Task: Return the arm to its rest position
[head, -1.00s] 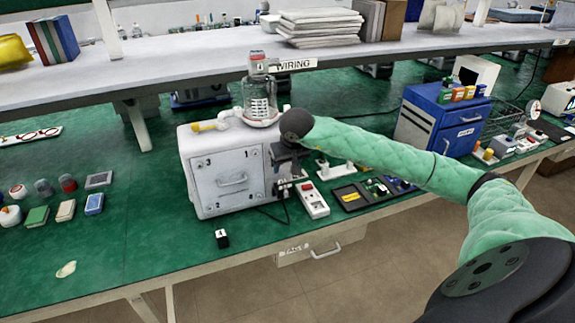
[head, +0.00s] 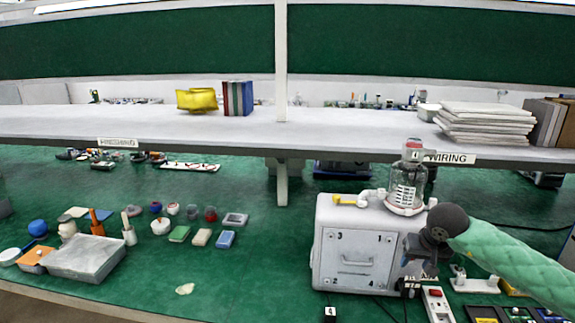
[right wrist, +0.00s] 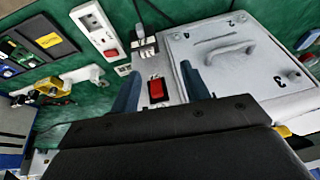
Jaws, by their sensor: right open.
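My right arm, in a green padded sleeve, comes in from the right in the head view. Its gripper (head: 416,262) is at the right side of the white canister pump (head: 355,255), which carries a clear jar (head: 405,188) on top. In the right wrist view, the two blue-grey fingers of the gripper (right wrist: 160,78) are apart with nothing held between them. A red rocker switch (right wrist: 155,90) on the pump's side shows between the fingers. I cannot tell whether the fingers touch the pump. My left gripper is in no view.
A power strip (head: 437,303) stands right of the pump, with cables nearby. A small black block (head: 330,312) is at the front. A grey tray (head: 88,258) and several small items are at the left. A white shelf (head: 220,125) runs above the green bench.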

